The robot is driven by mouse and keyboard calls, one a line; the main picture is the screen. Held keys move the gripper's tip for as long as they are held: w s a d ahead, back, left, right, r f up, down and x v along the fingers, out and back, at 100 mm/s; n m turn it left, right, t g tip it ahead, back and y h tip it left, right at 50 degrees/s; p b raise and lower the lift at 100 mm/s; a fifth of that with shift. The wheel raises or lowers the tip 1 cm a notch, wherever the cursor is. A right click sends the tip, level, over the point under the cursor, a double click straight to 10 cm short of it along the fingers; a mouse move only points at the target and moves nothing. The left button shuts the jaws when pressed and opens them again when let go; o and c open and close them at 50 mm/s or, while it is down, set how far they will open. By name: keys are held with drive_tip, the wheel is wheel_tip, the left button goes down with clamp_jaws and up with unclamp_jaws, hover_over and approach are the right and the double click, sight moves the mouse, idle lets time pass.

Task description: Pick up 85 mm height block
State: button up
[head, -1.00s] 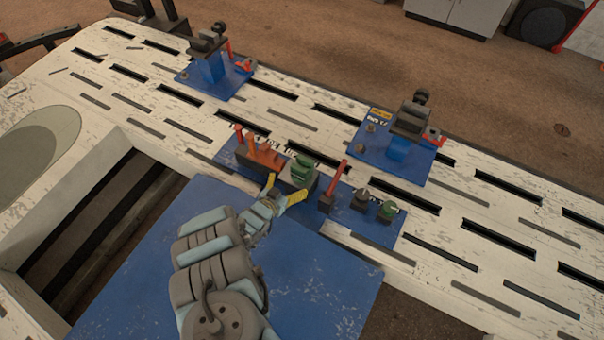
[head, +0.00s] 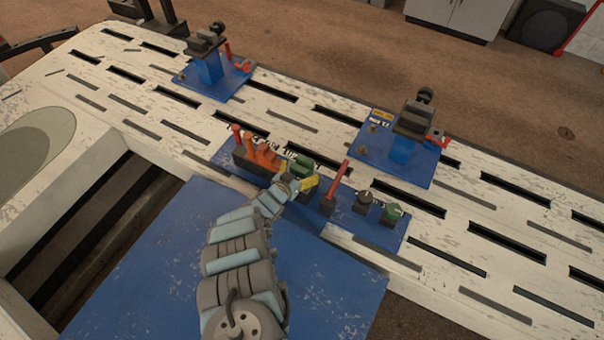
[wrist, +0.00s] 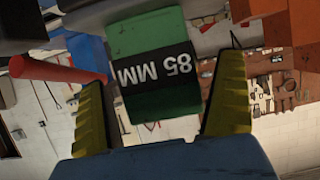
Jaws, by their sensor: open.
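The block marked "85 MM" is green with a black label band and shows upside down in the wrist view (wrist: 150,40). In the head view the green block (head: 304,162) stands on the blue tool plate, partly hidden behind my gripper. My gripper (head: 296,177) is open, with its yellow fingers at the near side of the block. In the wrist view the gripper (wrist: 160,78) has one finger on each side of the block's lower part. Gaps show between block and fingers, so it is not clasped.
Orange-red pieces (head: 258,155) stand close on the left. A red-handled tool (head: 335,186) stands close on the right, with a grey-topped piece (head: 364,199) and a green-topped piece (head: 392,211) beyond. Two blue clamp fixtures (head: 212,72) (head: 402,148) stand farther back.

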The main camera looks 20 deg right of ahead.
sight(305, 160)
drive_tip(key=shift+x, duration=0.75)
drive_tip(key=c, duration=1.3)
drive_tip(key=shift+c, duration=0.2)
drive_tip(key=shift+r, duration=0.2)
wheel_tip(305, 160, up, 4)
drive_tip(key=shift+s+f+p, duration=0.1)
drive_tip(key=shift+p, duration=0.95)
drive_tip(key=s+r+p, duration=0.1)
drive_tip(key=r+p, duration=0.1)
drive_tip(key=s+a+r+p, duration=0.1)
drive_tip(key=s+r+p, duration=0.1)
drive_tip(key=shift+s+a+r+p, duration=0.2)
drive_tip(key=shift+s+r+p, duration=0.15)
drive_tip(key=shift+p, duration=0.05)
drive_tip(key=shift+s+a+r+p, duration=0.4)
drive_tip(key=shift+s+r+p, duration=0.3)
drive_tip(key=shift+s+p, duration=0.95)
drive_tip(key=shift+s+a+r+p, duration=0.4)
drive_tip(key=shift+s+r+p, duration=0.35)
drive_tip(key=shift+s+p, duration=0.85)
drive_tip(key=shift+s+a+r+p, duration=0.45)
drive_tip(key=shift+s+r+p, duration=0.25)
drive_tip(key=shift+s+p, duration=0.9)
